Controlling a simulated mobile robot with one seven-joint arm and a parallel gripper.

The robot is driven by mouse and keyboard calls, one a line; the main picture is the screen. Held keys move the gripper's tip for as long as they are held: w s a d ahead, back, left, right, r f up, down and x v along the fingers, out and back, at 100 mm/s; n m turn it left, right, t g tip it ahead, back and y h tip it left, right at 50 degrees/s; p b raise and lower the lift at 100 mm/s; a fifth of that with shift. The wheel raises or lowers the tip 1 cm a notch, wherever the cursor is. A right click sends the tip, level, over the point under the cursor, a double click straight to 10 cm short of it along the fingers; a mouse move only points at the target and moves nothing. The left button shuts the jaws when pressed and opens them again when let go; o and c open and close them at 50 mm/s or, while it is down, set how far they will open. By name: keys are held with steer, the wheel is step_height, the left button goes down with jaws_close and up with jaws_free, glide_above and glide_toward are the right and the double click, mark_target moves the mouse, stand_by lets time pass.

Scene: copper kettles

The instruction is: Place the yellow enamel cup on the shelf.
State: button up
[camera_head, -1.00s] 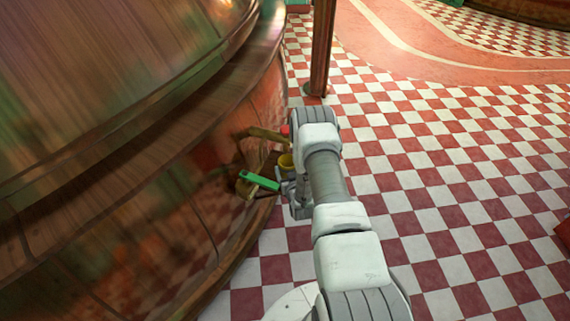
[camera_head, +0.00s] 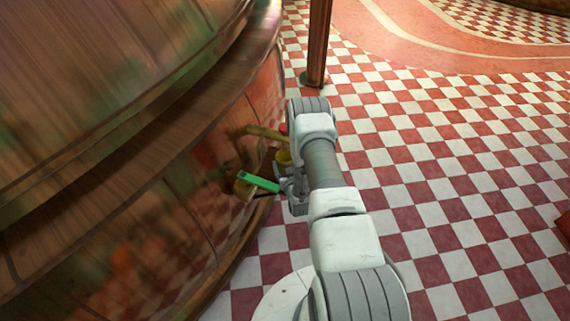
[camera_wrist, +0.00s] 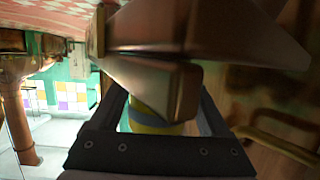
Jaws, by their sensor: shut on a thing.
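In the wrist view my gripper (camera_wrist: 165,105) is shut on the yellow cup (camera_wrist: 150,122), which sits between the two dark fingers. A bluish band crosses the cup low down. A large brown metallic shape (camera_wrist: 165,85) hides its upper part. I cannot make out the shelf with certainty in either view.
A brown post (camera_head: 316,45) stands beyond my arm. The red and white checkered floor (camera_head: 450,170) is open to the right.

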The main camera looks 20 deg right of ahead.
steer(key=o, duration=1.2)
steer(key=shift+o, duration=0.2)
steer(key=shift+s+r, duration=0.15)
steer(key=shift+r, duration=0.1)
steer(key=p+v, duration=0.5)
steer(key=v, duration=0.6)
steer(key=shift+s, duration=0.35)
steer(key=shift+a, duration=0.1)
steer(key=shift+s, duration=0.15)
